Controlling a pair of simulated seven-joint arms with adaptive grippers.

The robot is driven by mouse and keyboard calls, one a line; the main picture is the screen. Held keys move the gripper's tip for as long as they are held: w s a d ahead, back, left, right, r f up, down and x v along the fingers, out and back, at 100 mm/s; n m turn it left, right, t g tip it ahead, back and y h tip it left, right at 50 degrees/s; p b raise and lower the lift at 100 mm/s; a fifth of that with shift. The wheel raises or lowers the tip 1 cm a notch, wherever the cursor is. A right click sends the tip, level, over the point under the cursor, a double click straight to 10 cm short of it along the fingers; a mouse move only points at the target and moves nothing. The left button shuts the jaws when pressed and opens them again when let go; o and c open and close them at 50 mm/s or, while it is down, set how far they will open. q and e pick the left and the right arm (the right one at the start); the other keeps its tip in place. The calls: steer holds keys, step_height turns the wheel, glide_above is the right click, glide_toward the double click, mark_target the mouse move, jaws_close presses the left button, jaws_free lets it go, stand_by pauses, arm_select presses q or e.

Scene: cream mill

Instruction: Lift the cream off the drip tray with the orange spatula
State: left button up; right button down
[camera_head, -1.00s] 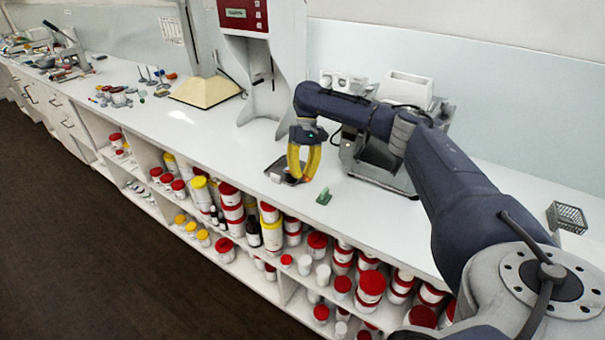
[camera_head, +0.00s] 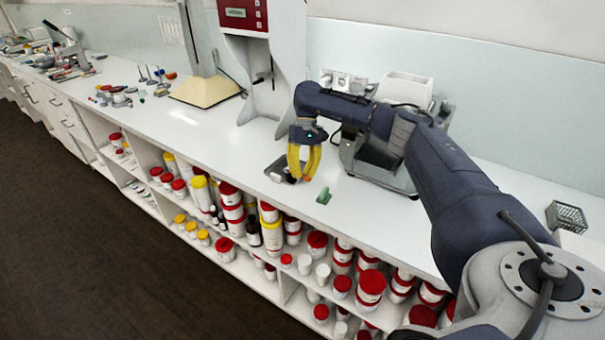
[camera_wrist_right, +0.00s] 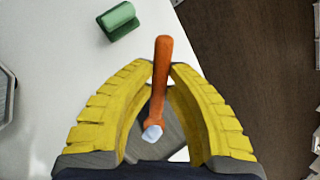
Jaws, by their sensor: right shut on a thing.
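My right gripper (camera_head: 303,179) has yellow fingers pointing down at the drip tray's right side. In the right wrist view its fingertips (camera_wrist_right: 163,73) are shut on the orange spatula (camera_wrist_right: 161,52). A small bit of orange (camera_head: 307,179) shows at the fingertips in the head view. A pale, whitish lump (camera_wrist_right: 152,133) shows at the spatula's near end; I cannot tell whether it is cream or part of the tool. The dark drip tray (camera_head: 284,163) lies on the counter, partly hidden by the fingers. A small white patch (camera_head: 276,177) shows at its left front. My left gripper is out of view.
A green block (camera_head: 324,196) sits on the counter right of the tray, also in the wrist view (camera_wrist_right: 118,21). The white machine with a red panel (camera_head: 243,13) stands behind. A grey appliance (camera_head: 376,165) stands to the right. The counter's front edge is close, above shelves of jars.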

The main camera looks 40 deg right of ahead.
steer(key=shift+r, duration=2.95)
